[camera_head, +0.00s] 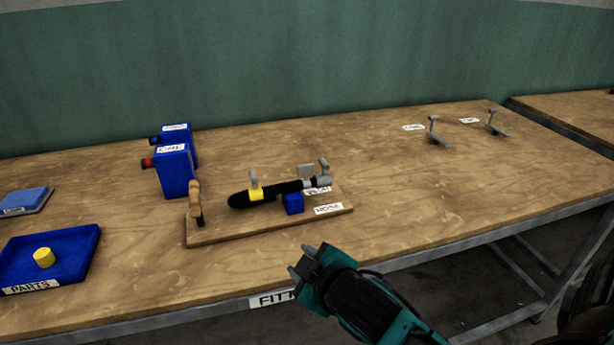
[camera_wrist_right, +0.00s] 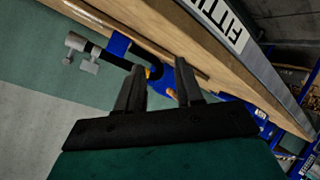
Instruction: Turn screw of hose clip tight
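A black hose (camera_head: 238,201) lies along a wooden board (camera_head: 270,228) on the bench, held up by a blue block (camera_head: 293,204). A yellow band (camera_head: 257,194) with a grey upright tab (camera_head: 253,178) sits around the hose. At the right end is a grey metal fitting (camera_head: 318,183) with upright grey tabs (camera_head: 324,165); which one is the clip screw is too small to tell. My right gripper (camera_head: 300,259) is open and empty, in front of the board and apart from it. Its spread fingers (camera_wrist_right: 160,80) also show in the right wrist view. My left gripper is not in view.
A wooden-handled tool (camera_head: 196,202) stands at the board's left end. Blue boxes (camera_head: 175,170) stand behind it. A blue parts tray (camera_head: 75,262) holds a yellow cylinder (camera_head: 44,257). Grey levers (camera_head: 435,131) stand at the right rear. The bench between is clear.

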